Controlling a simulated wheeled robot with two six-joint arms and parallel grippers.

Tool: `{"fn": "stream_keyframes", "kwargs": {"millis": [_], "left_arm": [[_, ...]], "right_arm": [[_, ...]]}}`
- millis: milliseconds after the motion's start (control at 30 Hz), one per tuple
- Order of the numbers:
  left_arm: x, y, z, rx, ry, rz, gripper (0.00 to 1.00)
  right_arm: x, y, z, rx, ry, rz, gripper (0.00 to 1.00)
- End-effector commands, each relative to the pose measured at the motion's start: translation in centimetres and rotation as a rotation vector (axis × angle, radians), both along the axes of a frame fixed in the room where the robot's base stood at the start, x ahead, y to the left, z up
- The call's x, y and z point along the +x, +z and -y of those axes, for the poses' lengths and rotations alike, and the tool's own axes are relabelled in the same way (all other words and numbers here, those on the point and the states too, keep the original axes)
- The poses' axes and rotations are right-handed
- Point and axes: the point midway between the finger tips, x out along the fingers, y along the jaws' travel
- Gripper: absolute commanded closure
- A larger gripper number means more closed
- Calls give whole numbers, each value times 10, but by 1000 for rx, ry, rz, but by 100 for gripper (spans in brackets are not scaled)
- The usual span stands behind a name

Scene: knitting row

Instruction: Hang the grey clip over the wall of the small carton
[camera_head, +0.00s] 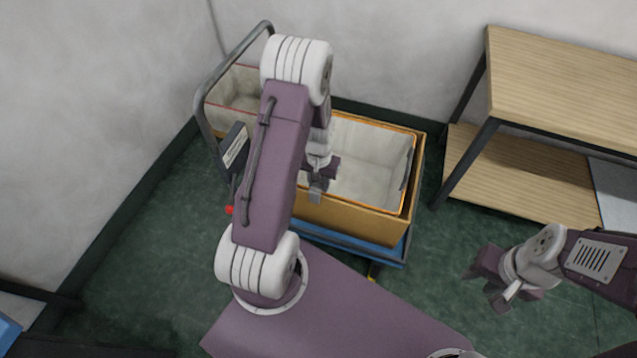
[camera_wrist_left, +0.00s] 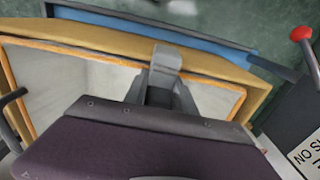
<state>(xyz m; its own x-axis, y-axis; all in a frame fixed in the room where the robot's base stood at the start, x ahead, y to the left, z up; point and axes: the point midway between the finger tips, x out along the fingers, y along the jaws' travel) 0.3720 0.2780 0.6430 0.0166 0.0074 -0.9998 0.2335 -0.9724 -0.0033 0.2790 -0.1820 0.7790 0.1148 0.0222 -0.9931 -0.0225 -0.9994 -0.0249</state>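My left gripper (camera_head: 322,176) points down at the front wall of the orange-rimmed carton (camera_head: 352,217). It is shut on the grey clip (camera_head: 317,189), a small light grey piece at its fingertips. In the left wrist view the clip (camera_wrist_left: 166,58) stands out between the fingers (camera_wrist_left: 160,88), in front of the carton's tan wall (camera_wrist_left: 215,68); whether it touches the wall I cannot tell. A red-edged carton (camera_head: 234,90) stands behind at the left, partly hidden by my left arm. My right gripper (camera_head: 485,281) is open and empty over the floor at the right.
Both cartons stand on a blue trolley (camera_head: 388,255) with a grey handle (camera_head: 205,88). A dark piece (camera_head: 405,168) sits at the orange-rimmed carton's right wall. A sign (camera_head: 236,150) and a red knob (camera_head: 229,210) are left of my arm. A wooden shelf table (camera_head: 560,85) stands right.

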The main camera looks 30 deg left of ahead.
Motion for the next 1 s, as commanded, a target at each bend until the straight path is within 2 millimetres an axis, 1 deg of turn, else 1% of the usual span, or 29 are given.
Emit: {"fn": "stream_keyframes", "kwargs": {"millis": [33, 100, 167, 267, 400, 500, 600, 733, 1000], "left_arm": [[-3, -10, 2, -3, 1, -9, 43], [-3, -8, 2, -3, 1, -9, 43], [-3, -1, 2, -3, 1, -7, 43], [-4, 22, 3, 0, 1, -1, 43], [-6, 59, 3, 3, 1, 9, 43], [-8, 78, 3, 4, 1, 10, 43], [-8, 91, 4, 5, 1, 12, 43], [-9, 96, 4, 5, 1, 11, 43], [-9, 96, 4, 6, 0, 11, 43]], "right_arm": [[0, -5, 0, 0, 0, 0, 64], [0, -4, 0, 0, 0, 0, 64], [0, -1, 0, 0, 0, 0, 64], [0, 7, 0, 0, 0, 0, 64], [0, 18, 0, 0, 0, 0, 64], [0, 24, 0, 0, 0, 0, 64], [0, 27, 0, 0, 0, 0, 64], [0, 27, 0, 0, 0, 0, 64], [0, 27, 0, 0, 0, 0, 64]]}}
